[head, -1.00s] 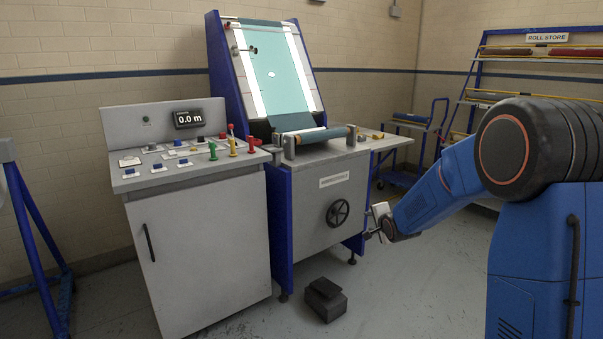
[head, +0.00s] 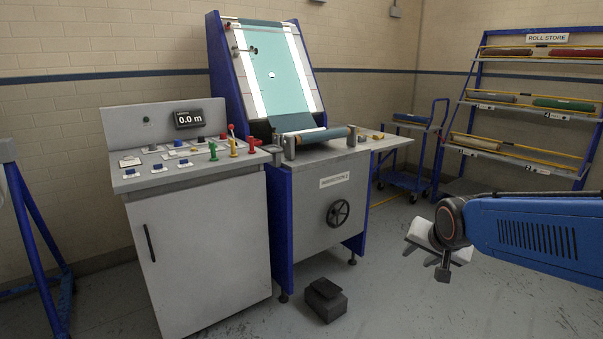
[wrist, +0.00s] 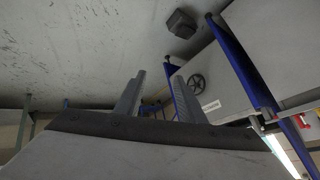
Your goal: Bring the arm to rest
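My gripper (head: 427,261) is at the right of the head view, in free air above the floor, right of the inspection machine. In the wrist view my gripper (wrist: 158,82) shows two grey fingers apart, with nothing between them. It is open and empty. My blue arm (head: 540,236) lies nearly level, reaching in from the right edge of the head view. The wrist view is tilted; it shows the floor and part of the inspection machine.
The inspection machine (head: 325,205) with its handwheel (head: 338,212) stands left of my gripper. A control console (head: 200,235) is further left. A black pedal (head: 325,300) sits on the floor. A blue trolley (head: 405,178) and the roll store rack (head: 530,115) stand behind. Floor around my gripper is clear.

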